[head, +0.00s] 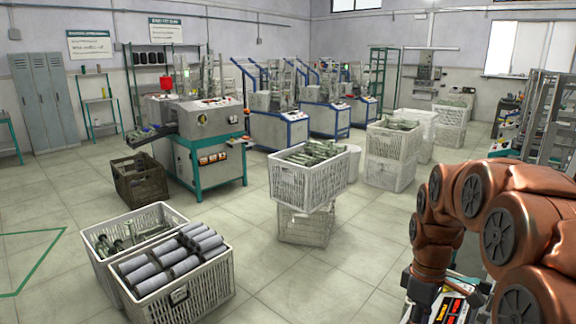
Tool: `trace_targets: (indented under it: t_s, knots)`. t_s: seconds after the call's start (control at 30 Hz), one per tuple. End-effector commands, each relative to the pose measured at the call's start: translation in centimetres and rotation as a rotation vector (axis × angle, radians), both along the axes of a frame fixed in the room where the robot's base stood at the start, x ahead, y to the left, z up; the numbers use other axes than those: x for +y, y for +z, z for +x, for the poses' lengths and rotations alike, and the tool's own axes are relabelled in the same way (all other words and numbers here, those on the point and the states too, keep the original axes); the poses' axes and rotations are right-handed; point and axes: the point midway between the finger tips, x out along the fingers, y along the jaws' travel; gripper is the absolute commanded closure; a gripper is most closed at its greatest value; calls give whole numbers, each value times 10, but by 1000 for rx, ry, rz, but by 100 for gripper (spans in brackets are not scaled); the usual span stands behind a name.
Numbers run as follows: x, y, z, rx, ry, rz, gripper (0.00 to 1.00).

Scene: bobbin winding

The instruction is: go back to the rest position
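My copper-coloured arm fills the lower right of the head view, arched over with its end pointing down. The part near my gripper (422,300) shows at the bottom edge, above a dark surface with coloured items. The fingertips are cut off or hidden, so I cannot see whether it is open or holds anything.
White crates (165,290) with grey bobbins stand at the front left. Stacked crates (310,180) stand mid-floor, and more (392,150) behind. A brown crate (140,180) is beside the green-framed winding machine (205,130). Racks (545,115) line the right. The floor (330,285) is clear at front centre.

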Motion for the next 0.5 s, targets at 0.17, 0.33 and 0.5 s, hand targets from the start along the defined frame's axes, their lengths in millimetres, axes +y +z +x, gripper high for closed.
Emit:
trace_targets:
  t_s: [0.17, 0.33, 0.5]
  knots:
    - [24, 20, -39, -5, -115, -28, 62]
    - [43, 31, -79, -5, -232, -55, 62]
    - [59, 38, -120, -3, -353, -85, 62]
